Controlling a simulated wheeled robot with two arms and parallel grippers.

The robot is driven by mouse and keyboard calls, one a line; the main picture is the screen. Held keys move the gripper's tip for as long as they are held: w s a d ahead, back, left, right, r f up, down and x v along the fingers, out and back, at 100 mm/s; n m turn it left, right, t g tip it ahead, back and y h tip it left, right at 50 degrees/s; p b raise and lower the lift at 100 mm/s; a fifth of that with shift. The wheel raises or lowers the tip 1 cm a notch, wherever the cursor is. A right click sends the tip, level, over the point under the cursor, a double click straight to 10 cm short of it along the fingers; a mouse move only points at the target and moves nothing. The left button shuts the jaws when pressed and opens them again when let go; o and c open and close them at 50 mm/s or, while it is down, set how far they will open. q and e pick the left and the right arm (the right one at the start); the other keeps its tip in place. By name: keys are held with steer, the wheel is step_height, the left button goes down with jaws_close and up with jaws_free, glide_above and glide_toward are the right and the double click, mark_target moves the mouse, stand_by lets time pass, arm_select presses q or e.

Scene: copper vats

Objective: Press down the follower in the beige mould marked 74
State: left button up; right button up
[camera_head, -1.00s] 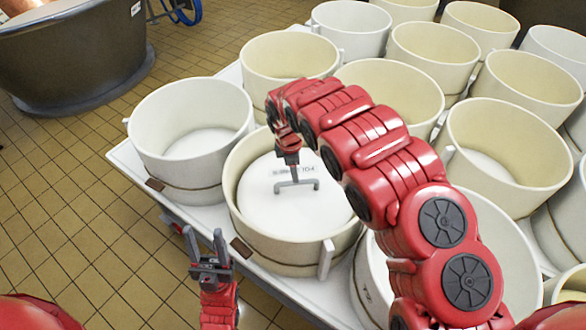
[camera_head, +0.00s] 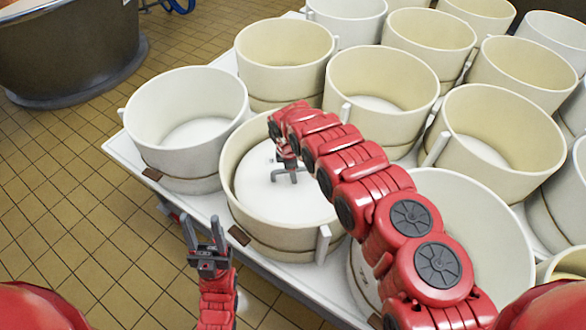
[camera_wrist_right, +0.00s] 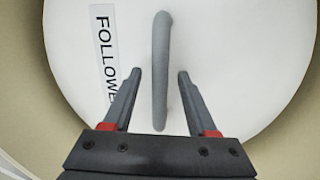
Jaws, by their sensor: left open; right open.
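The beige mould (camera_head: 268,230) stands at the table's near edge; I cannot read a 74 on it. The white follower (camera_head: 262,190) lies inside it, below the rim. In the right wrist view the follower (camera_wrist_right: 225,45) carries a label reading "FOLLOWE", cut off by a finger. Its grey bar handle (camera_wrist_right: 160,100) lies between the open fingers of my right gripper (camera_wrist_right: 158,74), with gaps on both sides. In the head view my right gripper (camera_head: 287,170) is over the handle, inside the mould. My left gripper (camera_head: 204,232) is open and empty, left of the mould.
A white mould (camera_head: 185,165) stands to the left and another (camera_head: 478,225) to the right, partly behind my right arm. Several beige moulds (camera_head: 375,85) fill the white table (camera_head: 125,150) behind. A dark vat (camera_head: 75,50) stands at the upper left. The tiled floor at left is clear.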

jaws_close()
stand_by(1.4)
steer(key=shift+f, duration=0.1)
stand_by(0.4)
steer(key=shift+s+f, duration=0.2)
steer(key=shift+s, duration=0.1)
stand_by(0.9)
stand_by(0.3)
jaws_free()
steer(key=shift+w+r, duration=0.15)
steer(key=shift+w+r, duration=0.1)
steer(key=shift+r, duration=0.05)
